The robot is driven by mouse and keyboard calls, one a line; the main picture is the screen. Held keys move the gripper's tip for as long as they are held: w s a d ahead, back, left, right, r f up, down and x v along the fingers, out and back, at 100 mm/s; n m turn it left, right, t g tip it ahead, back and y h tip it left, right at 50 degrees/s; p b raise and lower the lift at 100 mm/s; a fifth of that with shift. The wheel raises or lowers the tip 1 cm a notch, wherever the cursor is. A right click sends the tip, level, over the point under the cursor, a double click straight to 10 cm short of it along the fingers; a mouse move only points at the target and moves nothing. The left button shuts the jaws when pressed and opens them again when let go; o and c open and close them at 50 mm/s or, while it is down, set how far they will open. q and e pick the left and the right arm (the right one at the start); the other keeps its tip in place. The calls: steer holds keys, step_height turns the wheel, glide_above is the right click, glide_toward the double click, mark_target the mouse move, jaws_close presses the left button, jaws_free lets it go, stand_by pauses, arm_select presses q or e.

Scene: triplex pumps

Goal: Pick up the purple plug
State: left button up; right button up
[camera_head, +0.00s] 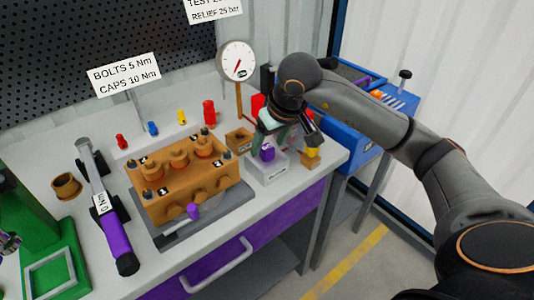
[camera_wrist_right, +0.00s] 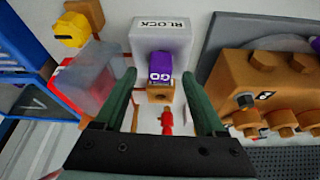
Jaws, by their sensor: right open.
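The purple plug (camera_head: 267,151) stands on a small light grey block (camera_head: 266,174) near the front right of the bench. My right gripper (camera_head: 270,139) is open just above the plug. In the wrist view its two green fingers (camera_wrist_right: 160,88) are apart, with the plug between and slightly beyond their tips. It is not gripped. Whether a finger touches it I cannot tell.
An orange pump body (camera_head: 182,184) stands left of the block. A purple-handled torque wrench (camera_head: 117,235) lies further left. A yellow-topped part (camera_head: 312,157) stands close right of the block. A dial gauge (camera_head: 237,64) rises behind, and a blue bin (camera_head: 352,128) is at right.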

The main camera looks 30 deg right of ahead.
steer(key=shift+w+f, duration=0.15)
steer(key=shift+f, duration=0.35)
jaws_close()
stand_by(0.3)
